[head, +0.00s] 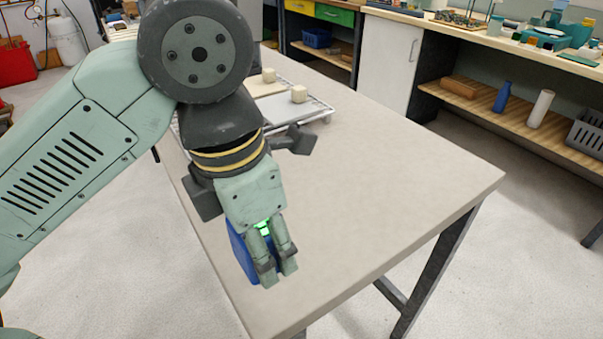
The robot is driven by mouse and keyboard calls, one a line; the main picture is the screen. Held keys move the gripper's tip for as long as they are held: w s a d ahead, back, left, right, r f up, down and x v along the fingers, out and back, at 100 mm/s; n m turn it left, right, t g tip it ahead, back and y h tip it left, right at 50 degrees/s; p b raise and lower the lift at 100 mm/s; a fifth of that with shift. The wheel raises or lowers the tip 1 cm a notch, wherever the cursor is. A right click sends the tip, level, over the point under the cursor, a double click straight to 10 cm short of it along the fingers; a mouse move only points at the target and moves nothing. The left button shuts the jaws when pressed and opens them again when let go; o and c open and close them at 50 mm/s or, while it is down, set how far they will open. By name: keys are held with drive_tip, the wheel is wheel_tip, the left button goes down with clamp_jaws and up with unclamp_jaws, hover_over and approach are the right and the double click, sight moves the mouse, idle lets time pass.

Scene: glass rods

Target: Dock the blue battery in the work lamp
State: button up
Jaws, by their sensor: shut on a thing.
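My gripper (273,272) points down over the near part of the table, at its left side. Its fingers are closed on a blue block, the blue battery (240,252), which shows to the left of and behind the fingers. A small green glow shows between the finger bases. The fingers hide much of the battery, and I cannot tell whether its underside touches the table. I cannot make out the work lamp; my arm covers part of the table.
A pale table (390,180) has free room right of my gripper. A wire rack or tray (325,112) with light blocks (299,94) stands at its far end. Shelves (520,118) with bottles and a grey basket (587,130) stand beyond, across a floor gap.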

drive_tip(key=shift+w, duration=0.4)
drive_tip(key=p, duration=0.4)
hover_over(319, 205)
drive_tip(key=shift+s+a+f, duration=0.2)
drive_tip(key=shift+s+f, duration=0.1)
drive_tip(key=shift+f, duration=0.35)
drive_tip(key=shift+w+f, duration=0.1)
drive_tip(key=shift+w, duration=0.05)
wheel_tip(319, 205, down, 3)
drive_tip(key=shift+r+p, duration=0.1)
drive_tip(key=shift+p, duration=0.35)
drive_tip(key=shift+f, duration=0.3)
drive_tip(key=shift+f+b, duration=0.25)
drive_tip(key=shift+b, duration=0.1)
drive_tip(key=o, duration=1.4)
drive_tip(key=shift+r, duration=0.1)
drive_tip(key=shift+o, duration=0.2)
drive_tip(key=shift+r, duration=0.1)
